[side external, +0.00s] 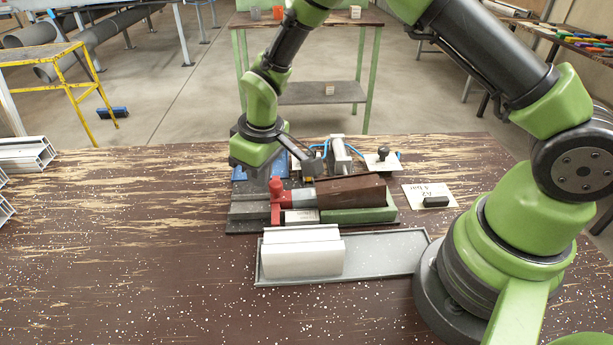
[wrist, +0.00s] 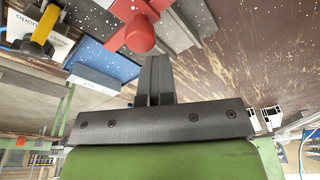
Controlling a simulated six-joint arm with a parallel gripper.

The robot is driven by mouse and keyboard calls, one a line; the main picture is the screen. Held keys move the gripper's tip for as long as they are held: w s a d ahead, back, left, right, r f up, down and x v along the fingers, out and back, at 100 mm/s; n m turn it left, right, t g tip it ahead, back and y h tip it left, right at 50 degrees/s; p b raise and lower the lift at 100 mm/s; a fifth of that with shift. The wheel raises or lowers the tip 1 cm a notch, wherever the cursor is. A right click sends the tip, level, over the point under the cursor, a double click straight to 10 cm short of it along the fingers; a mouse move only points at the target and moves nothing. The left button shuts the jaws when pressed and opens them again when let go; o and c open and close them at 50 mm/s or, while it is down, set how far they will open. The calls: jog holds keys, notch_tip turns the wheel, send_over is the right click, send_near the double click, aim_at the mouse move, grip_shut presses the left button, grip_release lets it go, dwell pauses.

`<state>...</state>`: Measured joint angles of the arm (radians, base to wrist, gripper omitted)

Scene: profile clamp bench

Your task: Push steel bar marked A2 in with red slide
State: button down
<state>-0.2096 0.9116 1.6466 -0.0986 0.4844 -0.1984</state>
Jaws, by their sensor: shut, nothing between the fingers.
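The red slide (side external: 277,190) with its round knob stands upright on the clamp fixture; the knob also shows large in the wrist view (wrist: 140,35).
A white profile (side external: 302,254) lies in a grey tray (side external: 390,262) in front of the fixture. A dark brown block (side external: 350,191) sits on the fixture. More profiles (side external: 25,154) lie at far left. The front-left table is clear.

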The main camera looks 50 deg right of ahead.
aim_at(276, 183)
jog(key=shift+s+d+f+g, duration=0.4)
jog(key=shift+s+d+f, duration=0.55)
jog(key=shift+s, duration=0.1)
jog(key=shift+s+d+r, duration=0.15)
jog(key=shift+s+d, duration=0.35)
jog(key=shift+s, duration=0.1)
dwell(1.4)
dwell(0.5)
jog(key=shift+w+a+r, duration=0.15)
jog(key=shift+r, duration=1)
jog(key=shift+w+a+r, duration=0.1)
jog(key=shift+r, duration=1)
jog(key=shift+w+a+r, duration=0.15)
jog(key=shift+r, duration=1.1)
